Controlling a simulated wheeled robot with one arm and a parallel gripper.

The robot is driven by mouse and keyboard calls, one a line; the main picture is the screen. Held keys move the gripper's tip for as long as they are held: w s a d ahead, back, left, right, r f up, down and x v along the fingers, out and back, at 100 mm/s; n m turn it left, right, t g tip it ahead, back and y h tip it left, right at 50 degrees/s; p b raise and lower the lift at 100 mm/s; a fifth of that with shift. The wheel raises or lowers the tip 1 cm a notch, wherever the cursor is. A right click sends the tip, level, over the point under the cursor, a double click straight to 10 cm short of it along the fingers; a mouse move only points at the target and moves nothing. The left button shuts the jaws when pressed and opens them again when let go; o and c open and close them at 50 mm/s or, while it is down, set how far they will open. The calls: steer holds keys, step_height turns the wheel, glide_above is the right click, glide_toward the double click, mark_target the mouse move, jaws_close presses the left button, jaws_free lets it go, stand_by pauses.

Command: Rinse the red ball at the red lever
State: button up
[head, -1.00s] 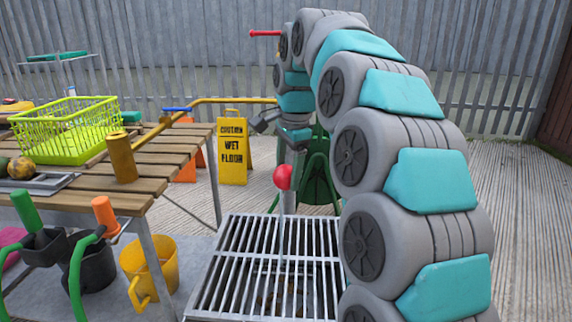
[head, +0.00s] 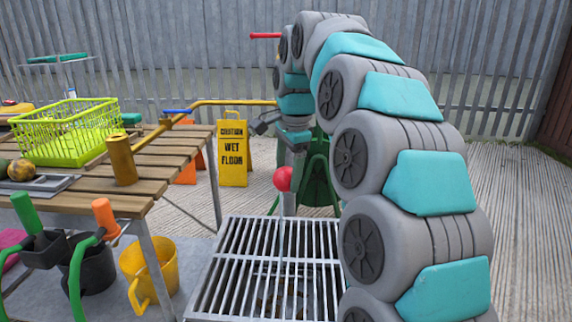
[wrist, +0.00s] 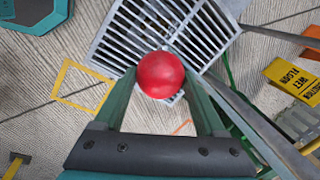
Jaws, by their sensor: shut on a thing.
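The red ball (head: 283,179) hangs above the metal grate (head: 232,262). In the wrist view the red ball (wrist: 160,75) sits between the two green fingers of my gripper (wrist: 162,84), which is shut on it. The red lever (head: 265,35) sticks out to the left, high up, beside the top of my arm. My arm hides what the lever is fixed to. A thin pale line runs from the ball down to the grate; I cannot tell whether it is water.
A slatted wooden table (head: 150,168) stands at left with a lime basket (head: 68,140) and a brass cylinder (head: 121,160). A yellow wet-floor sign (head: 233,150) stands behind. A yellow bucket (head: 150,270) sits below the table.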

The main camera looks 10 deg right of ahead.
steer(key=s+a+r, duration=0.2)
steer(key=s+r, duration=0.2)
steer(key=shift+s, duration=0.3)
stand_by(0.5)
stand_by(0.3)
